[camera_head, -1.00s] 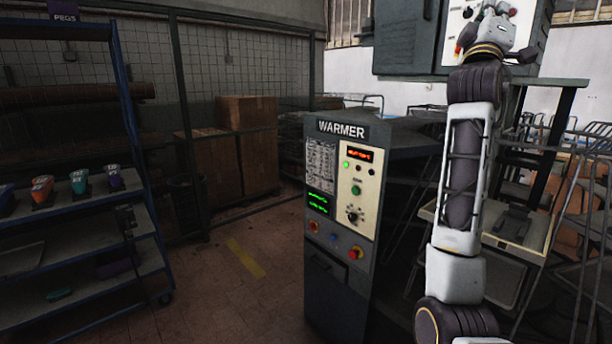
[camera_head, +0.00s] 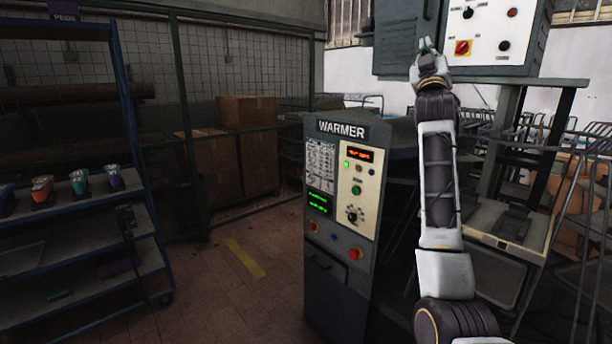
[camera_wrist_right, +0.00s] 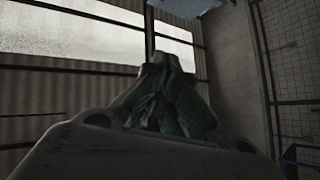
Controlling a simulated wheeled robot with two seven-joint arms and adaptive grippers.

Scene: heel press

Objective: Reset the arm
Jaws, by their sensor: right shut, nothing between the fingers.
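My right arm rises from the bottom right of the head view, with my right gripper (camera_head: 427,48) at its top. The gripper is shut and empty, pointing up in front of the grey press cabinet. In the right wrist view the shut fingers (camera_wrist_right: 165,75) show dark, with green parts, against a wall and windows. My left gripper is not in view.
The warmer cabinet (camera_head: 345,262) stands left of my arm. The press control panel (camera_head: 497,35) is right of the gripper. A blue rack (camera_head: 130,130) with several shoes is at the left. Cardboard boxes (camera_head: 245,150) stand behind. Floor between rack and warmer is clear.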

